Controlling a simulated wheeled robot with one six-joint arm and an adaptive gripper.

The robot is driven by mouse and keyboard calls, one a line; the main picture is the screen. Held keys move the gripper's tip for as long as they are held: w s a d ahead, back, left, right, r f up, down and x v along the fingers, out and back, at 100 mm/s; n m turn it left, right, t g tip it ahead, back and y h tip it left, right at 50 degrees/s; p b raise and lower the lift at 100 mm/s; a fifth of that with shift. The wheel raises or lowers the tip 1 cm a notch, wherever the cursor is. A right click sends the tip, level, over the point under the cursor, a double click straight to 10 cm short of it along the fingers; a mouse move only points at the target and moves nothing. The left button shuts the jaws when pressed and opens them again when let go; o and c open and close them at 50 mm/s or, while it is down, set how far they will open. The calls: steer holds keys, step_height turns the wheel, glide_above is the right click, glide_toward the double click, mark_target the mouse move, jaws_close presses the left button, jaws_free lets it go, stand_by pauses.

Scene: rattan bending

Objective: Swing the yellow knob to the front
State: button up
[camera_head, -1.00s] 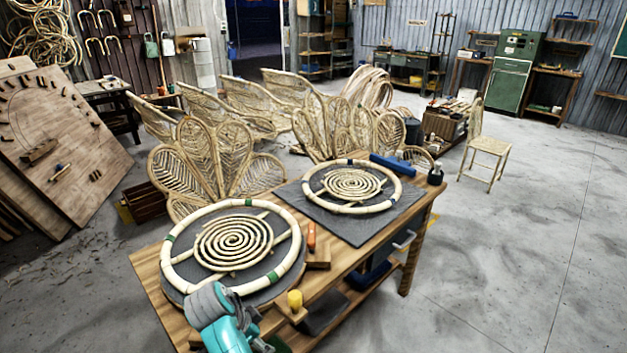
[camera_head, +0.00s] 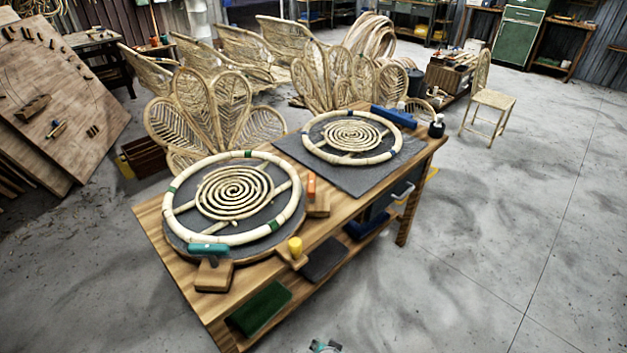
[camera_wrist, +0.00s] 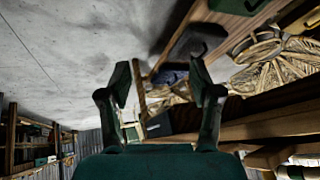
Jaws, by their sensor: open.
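The yellow knob (camera_head: 295,246) stands upright on a small wooden piece at the front right rim of the left round jig (camera_head: 180,246), near the workbench's front edge. A pale rattan ring (camera_head: 167,213) with green bands lies on that jig around a rattan spiral (camera_head: 236,192). Only a small teal part of my arm (camera_head: 325,346) shows at the bottom edge of the head view, in front of the bench and away from the knob. In the wrist view my gripper (camera_wrist: 163,88) has its two fingers spread, with nothing between them. I cannot make out the knob there.
A teal handle (camera_head: 208,249) and an orange handle (camera_head: 311,186) stand on wooden blocks beside the left jig. A second ring (camera_head: 308,146) lies on a dark mat to the right. Lower shelves hold a green pad (camera_head: 260,307). The floor (camera_head: 470,260) at right is clear.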

steer(key=s+d+r+n+t+y, duration=0.1)
steer(key=s+d+r+n+t, duration=0.1)
steer(key=s+d, duration=0.5)
steer(key=s+d+r+n+t+y, duration=0.1)
steer(key=s+d+r+t, duration=0.15)
steer(key=s, duration=0.95)
steer(key=s+d+r+n+t, duration=0.1)
steer(key=s+d+r+t, duration=0.1)
steer(key=s+r, duration=0.5)
steer(key=s+d+r+n+t+h, duration=0.1)
steer(key=s+d+r+t, duration=0.1)
steer(key=s+r, duration=0.5)
step_height(320, 180, up, 6)
steer(key=shift+s+d+r, duration=0.25)
steer(key=shift+s+d, duration=0.05)
steer(key=shift+d, duration=0.2)
